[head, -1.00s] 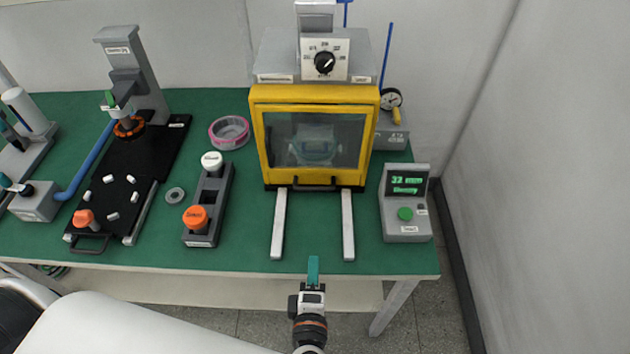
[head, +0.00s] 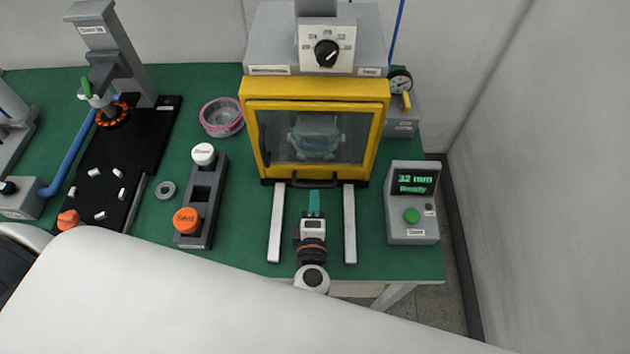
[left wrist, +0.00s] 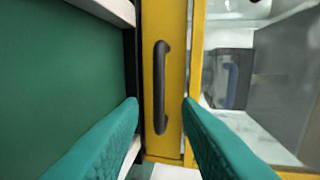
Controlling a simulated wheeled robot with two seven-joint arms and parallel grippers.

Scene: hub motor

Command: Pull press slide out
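The press is a yellow-framed box (head: 380,130) with a clear front window. A dark handle (head: 282,182) runs along its bottom front edge, and this handle also shows in the left wrist view (left wrist: 160,88) on a yellow strip. Two pale rails (head: 278,225) and (head: 349,225) stick out in front. I cannot make out the slide apart from these; a bluish part (head: 316,138) shows behind the window. My left gripper (head: 314,196) is between the rails, just short of the handle. Its teal fingers (left wrist: 160,112) are open and empty, one each side of the handle in the picture. My right gripper is out of view.
A grey control box (head: 413,222) with a green button stands at the right, its screen reading 32 mm. A dark holder (head: 210,200) with white and orange knobs stands left of the rails. A pink-rimmed dish (head: 222,117) sits behind it. Green table between the rails is clear.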

